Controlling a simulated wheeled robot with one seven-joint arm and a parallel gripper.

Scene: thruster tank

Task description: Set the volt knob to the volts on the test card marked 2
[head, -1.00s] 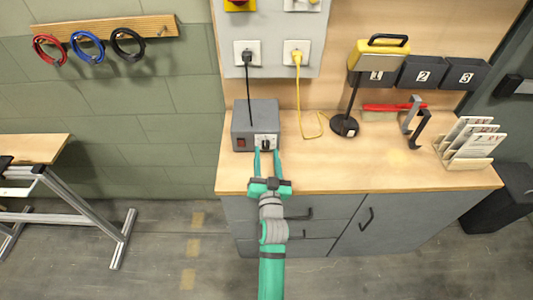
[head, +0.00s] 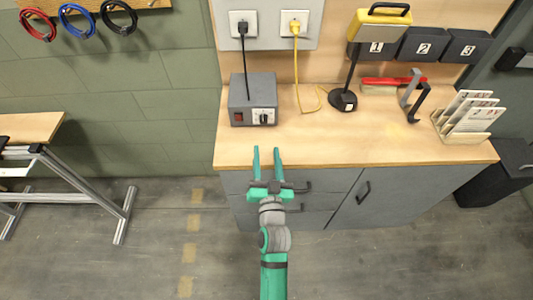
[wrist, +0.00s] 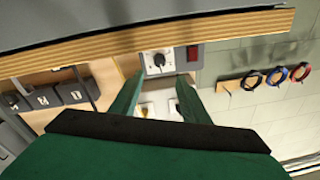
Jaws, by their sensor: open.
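A grey power box (head: 250,90) stands at the back left of the bench. Its front has a white dial plate with a black knob (head: 264,118) and a red switch (head: 238,117). The wrist view shows the knob (wrist: 158,59) upside down; its scale is too small to read. My gripper (head: 266,149) is open and empty in front of the box, apart from the knob, near the bench's front edge. Several test cards (head: 470,113) stand in a wooden holder (head: 463,138) at the right; their marks and volts are not readable.
A black cable runs from the box to a wall socket (head: 243,24). Bins numbered 1, 2, 3 (head: 424,45) hang behind. The bench front middle is clear.

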